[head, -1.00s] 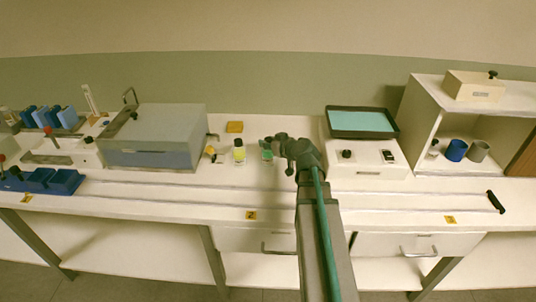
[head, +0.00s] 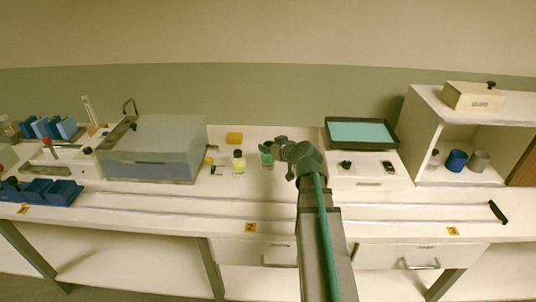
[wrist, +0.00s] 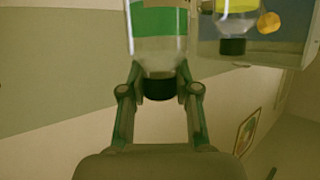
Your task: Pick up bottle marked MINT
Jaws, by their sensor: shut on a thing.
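A small bottle with a green label (head: 266,157) is at the middle of the bench in the head view. In the wrist view the bottle (wrist: 160,48) shows large, with clear glass and a dark cap; no lettering on it can be read. My gripper (wrist: 160,66) has one finger on each side of the glass near the cap and is shut on it. In the head view my gripper (head: 277,148) is at the bottle's upper right and partly covers it. I cannot tell whether its base touches the bench.
A yellow-labelled bottle (head: 239,162) stands just left of the green one. A device with a teal tray (head: 362,132) is on the right.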

